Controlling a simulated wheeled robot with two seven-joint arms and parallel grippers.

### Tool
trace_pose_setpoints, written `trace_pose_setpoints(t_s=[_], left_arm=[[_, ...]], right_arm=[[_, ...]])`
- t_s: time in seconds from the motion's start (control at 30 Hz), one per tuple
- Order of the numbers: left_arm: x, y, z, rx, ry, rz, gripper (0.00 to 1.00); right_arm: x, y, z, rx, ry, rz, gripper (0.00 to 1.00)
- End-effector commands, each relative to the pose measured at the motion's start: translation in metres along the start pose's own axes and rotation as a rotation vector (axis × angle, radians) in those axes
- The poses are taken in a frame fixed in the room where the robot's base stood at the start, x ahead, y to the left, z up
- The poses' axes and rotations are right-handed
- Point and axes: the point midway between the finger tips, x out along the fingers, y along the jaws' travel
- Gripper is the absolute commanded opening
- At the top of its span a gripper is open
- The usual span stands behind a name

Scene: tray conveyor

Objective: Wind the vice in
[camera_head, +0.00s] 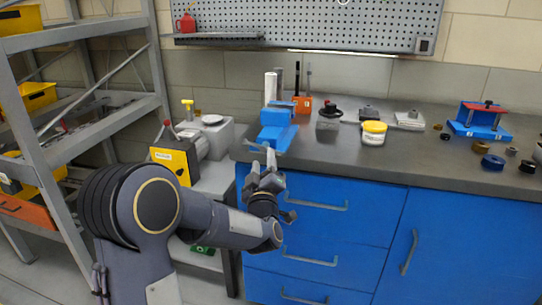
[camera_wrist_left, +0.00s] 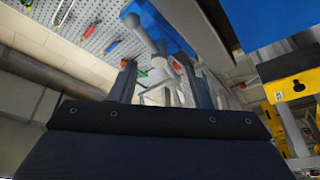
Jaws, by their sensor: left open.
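The blue vice (camera_head: 276,128) is fixed at the left front corner of the grey workbench. Its grey bar or handle (camera_head: 263,148) shows at its front, just above my left gripper (camera_head: 263,164). My left gripper is open, in front of the bench edge and just below the vice. In the left wrist view, the blue vice (camera_wrist_left: 158,20) is ahead at the top, with a grey rod (camera_wrist_left: 143,36) reaching towards the space between the open fingers (camera_wrist_left: 161,75). I cannot tell whether the fingers touch it. My right gripper is not in view.
The workbench (camera_head: 330,158) has blue drawers (camera_head: 310,222) below. A white tub with a yellow lid (camera_head: 373,133) and a blue fixture (camera_head: 482,120) stand to the right. A yellow-fronted machine (camera_head: 175,158) and metal shelving (camera_head: 75,145) are at the left.

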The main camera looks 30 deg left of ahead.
Motion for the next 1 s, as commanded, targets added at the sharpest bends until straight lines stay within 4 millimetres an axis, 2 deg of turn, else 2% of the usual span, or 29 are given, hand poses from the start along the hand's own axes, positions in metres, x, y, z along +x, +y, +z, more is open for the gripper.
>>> trace_pose_setpoints(t_s=[0.1, 0.3, 0.67, 1.0], left_arm=[[0.021, 0.000, 0.000, 0.001, 0.002, 0.000, 0.43], [0.044, 0.000, 0.000, 0.000, 0.000, 0.000, 0.43], [0.050, 0.000, 0.000, 0.000, -0.002, 0.000, 0.43], [0.050, 0.000, 0.000, 0.001, -0.002, -0.001, 0.00]], right_arm=[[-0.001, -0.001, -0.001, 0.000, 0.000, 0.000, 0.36], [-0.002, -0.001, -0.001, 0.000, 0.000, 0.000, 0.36], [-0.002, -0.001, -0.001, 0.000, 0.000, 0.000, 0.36], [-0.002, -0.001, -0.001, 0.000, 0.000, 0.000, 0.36]])
